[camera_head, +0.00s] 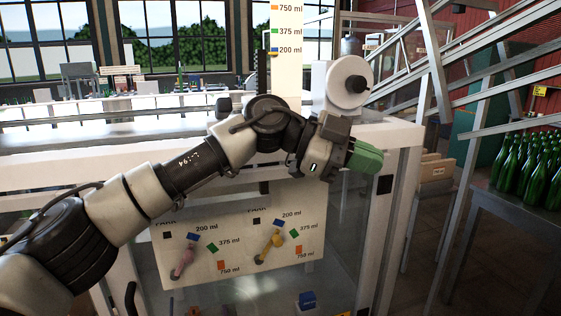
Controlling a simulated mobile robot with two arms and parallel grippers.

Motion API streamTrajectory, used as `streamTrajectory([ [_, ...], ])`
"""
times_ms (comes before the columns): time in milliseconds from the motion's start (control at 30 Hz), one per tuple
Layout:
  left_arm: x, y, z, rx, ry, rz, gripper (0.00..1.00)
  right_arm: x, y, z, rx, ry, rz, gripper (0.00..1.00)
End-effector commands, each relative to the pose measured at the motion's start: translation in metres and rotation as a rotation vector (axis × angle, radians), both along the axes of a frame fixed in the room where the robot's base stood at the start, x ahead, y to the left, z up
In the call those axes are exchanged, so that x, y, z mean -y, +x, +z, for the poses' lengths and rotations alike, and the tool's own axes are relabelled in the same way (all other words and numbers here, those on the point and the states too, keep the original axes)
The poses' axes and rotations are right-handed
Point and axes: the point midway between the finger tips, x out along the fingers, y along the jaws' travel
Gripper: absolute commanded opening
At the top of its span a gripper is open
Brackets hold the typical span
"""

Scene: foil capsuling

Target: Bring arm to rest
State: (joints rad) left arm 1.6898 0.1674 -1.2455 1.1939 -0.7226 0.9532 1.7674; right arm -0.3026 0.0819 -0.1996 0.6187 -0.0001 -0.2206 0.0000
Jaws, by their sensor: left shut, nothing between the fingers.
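My left arm comes in from the left and reaches across the front of the white machine frame. My left gripper (366,160) has green fingers and points to the right, near the frame's top right corner. The fingers are shut together with nothing visible between them. My right gripper is not in view.
A white roller with a black knob (347,82) stands just above the gripper. Below the arm is a panel (240,238) with a pink and a yellow pointer and ml labels. Green bottles (529,170) stand on a table at right. Metal rails slope down at upper right.

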Motion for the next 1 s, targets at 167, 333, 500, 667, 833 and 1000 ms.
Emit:
streamTrajectory([
  [167, 0.016, -0.009, -0.032, -0.091, -0.449, 0.071, 0.00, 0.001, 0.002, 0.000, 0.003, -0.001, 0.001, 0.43],
  [333, -0.009, 0.004, -0.061, -0.190, -0.767, 0.347, 0.00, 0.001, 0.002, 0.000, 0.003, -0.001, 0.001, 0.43],
  [500, -0.064, 0.025, -0.118, -0.311, -0.904, 0.755, 0.00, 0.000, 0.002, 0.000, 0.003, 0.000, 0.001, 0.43],
  [667, -0.130, 0.026, -0.203, -0.441, -0.832, 1.177, 0.00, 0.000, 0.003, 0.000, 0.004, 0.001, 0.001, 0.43],
  [833, -0.201, -0.011, -0.305, -0.586, -0.562, 1.555, 0.00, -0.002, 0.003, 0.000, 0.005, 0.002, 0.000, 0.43],
  [1000, -0.259, -0.084, -0.390, -0.725, -0.183, 1.785, 0.00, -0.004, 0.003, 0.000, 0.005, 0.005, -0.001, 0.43],
])
